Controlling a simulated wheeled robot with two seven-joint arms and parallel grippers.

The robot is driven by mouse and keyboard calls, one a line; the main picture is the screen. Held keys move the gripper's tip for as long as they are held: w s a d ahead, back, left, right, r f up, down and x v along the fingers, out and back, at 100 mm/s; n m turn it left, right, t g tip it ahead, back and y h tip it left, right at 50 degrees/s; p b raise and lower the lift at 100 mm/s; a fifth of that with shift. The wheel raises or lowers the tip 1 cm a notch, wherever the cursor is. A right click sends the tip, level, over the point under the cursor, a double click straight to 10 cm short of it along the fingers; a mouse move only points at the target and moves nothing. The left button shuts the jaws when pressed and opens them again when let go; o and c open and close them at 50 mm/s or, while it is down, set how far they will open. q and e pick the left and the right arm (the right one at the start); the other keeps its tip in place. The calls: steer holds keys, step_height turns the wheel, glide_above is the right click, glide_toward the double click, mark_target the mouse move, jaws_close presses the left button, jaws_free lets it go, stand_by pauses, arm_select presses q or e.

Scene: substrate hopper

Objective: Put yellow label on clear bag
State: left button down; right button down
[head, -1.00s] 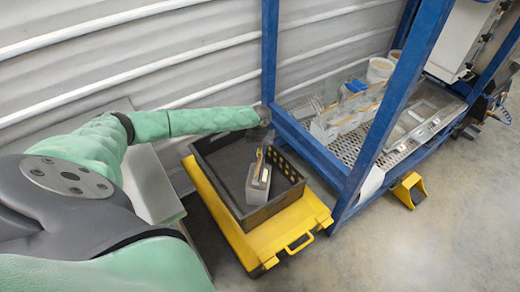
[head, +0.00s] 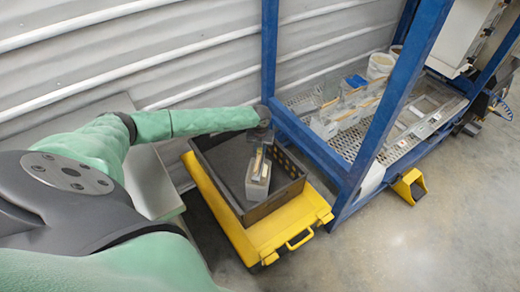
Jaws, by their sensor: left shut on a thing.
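A pale, see-through bag (head: 257,184) with a tan strip at its top is inside the dark open bin (head: 218,182). My left gripper (head: 261,146) reaches over the bin's back edge and is shut at the bag's top, on what looks like the bag. The fingertips are small and partly merge with the tan strip, so the exact grip is hard to see. I cannot tell whether the bag touches the bin floor. I cannot make out a separate yellow label. My right gripper is out of view.
The bin sits on a yellow cart (head: 262,242). A blue frame post (head: 270,60) stands close behind it. Similar bags (head: 340,118) with tan strips, and white buckets (head: 380,65), are on the perforated table. The floor at lower right is clear.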

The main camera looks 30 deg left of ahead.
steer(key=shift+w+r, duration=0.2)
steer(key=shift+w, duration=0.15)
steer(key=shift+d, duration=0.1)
arm_select(q)
steer(key=c, duration=1.2)
jaws_free()
steer(key=shift+c, duration=0.2)
steer(key=shift+o, duration=0.9)
steer(key=o, duration=0.4)
steer(key=shift+c, duration=0.2)
steer(key=shift+o, duration=0.3)
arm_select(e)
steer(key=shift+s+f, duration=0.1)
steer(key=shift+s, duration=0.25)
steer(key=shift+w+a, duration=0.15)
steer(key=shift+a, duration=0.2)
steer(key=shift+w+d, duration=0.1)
